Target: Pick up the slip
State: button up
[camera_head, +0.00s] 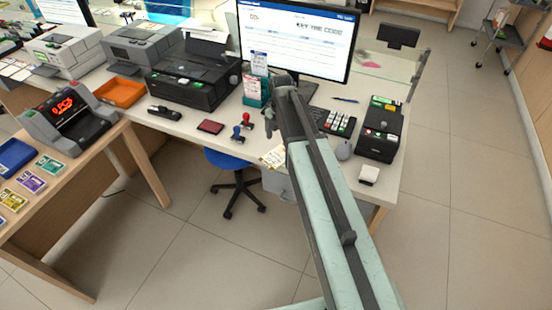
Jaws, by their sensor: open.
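Pale paper slips (259,64) stand upright in a teal holder (252,101) on the counter, in front of the monitor. A separate printed paper (273,157) lies by the counter's front edge, partly hidden by my arm. I cannot tell which of these papers is the slip. My gripper (271,124) is at the far end of my arm, over the counter, just right of the teal holder. It is open, with its jaws mostly hidden by the arm, and I see nothing held in it.
A black printer (195,76), a monitor (295,38), a keypad (338,122) and a card terminal (381,130) crowd the counter (182,127). Two stamps (240,129) and a dark red pad (210,127) lie near the front. A blue chair (233,160) stands below.

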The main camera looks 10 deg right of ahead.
aim_at(279, 155)
jog(key=f+b, duration=0.4)
jog(key=f, duration=0.1)
jog(key=shift+a+f+b, duration=0.15)
jog(key=shift+a+b, duration=0.15)
jog(key=shift+b, duration=0.05)
jog(key=shift+r, duration=0.2)
jog(key=c, duration=1.4)
jog(key=shift+r+p, duration=0.45)
jog(key=shift+p, duration=0.2)
notch_tip(279, 155, up, 3)
jog(key=p, duration=0.3)
jog(key=s+a, duration=0.1)
jog(key=s, duration=0.4)
jog(key=s+a, duration=0.2)
jog(key=s, duration=0.3)
jog(key=s+a+r+p, duration=0.1)
jog(key=s+a, duration=0.1)
jog(key=s, duration=0.3)
jog(key=shift+a+r, duration=0.1)
jog(key=shift+a, duration=0.15)
jog(key=o, duration=0.7)
jog(key=c, duration=0.4)
jog(key=shift+c, duration=0.3)
